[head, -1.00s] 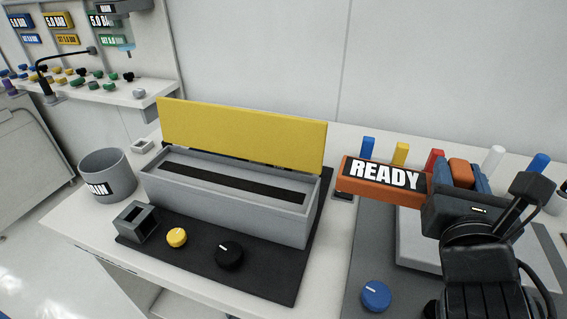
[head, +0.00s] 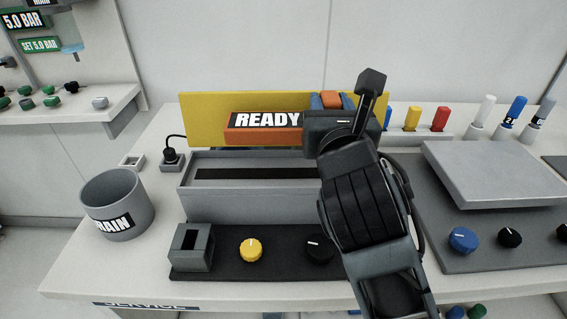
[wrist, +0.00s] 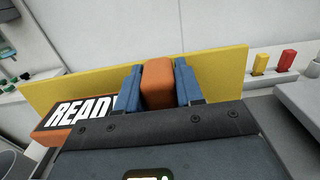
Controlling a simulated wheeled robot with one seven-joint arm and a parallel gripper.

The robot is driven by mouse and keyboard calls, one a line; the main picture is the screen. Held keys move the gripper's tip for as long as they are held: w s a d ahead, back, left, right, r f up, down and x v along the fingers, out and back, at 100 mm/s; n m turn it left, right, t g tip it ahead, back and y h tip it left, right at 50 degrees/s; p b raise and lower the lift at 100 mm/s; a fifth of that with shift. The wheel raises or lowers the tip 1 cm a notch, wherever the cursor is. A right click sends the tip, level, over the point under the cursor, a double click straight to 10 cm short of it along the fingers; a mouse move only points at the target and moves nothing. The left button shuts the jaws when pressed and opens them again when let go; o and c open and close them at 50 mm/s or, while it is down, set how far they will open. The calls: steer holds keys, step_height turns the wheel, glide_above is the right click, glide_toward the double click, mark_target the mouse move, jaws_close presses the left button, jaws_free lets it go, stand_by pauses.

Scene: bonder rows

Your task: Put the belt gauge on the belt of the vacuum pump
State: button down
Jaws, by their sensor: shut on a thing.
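The belt gauge (head: 262,128) is an orange block with a black READY display. My gripper (head: 332,101) is shut on its orange grip, which shows between the two blue fingers in the wrist view (wrist: 158,84). The gauge is held in the air in front of the raised yellow lid (head: 205,112). The vacuum pump (head: 235,207) is a long grey box with its lid open. Its black belt (head: 255,174) runs along the top, below the gauge and apart from it. My arm hides the right end of the pump and belt.
A yellow knob (head: 250,250) and a black knob (head: 319,249) sit before the pump, beside a grey square holder (head: 191,247). A grey DRAIN bin (head: 117,205) stands left. A grey plate (head: 500,172) and coloured pegs (head: 440,118) are on the right.

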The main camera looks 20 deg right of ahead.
step_height(320, 180, down, 8)
steer(key=shift+f+b, duration=0.2)
steer(key=shift+b, duration=0.65)
steer(key=shift+d+f, duration=0.1)
steer(key=c, duration=0.7)
jaws_free()
steer(key=shift+f, duration=0.1)
steer(key=shift+s, duration=0.1)
steer(key=v, duration=1.2)
steer(key=shift+b, duration=0.4)
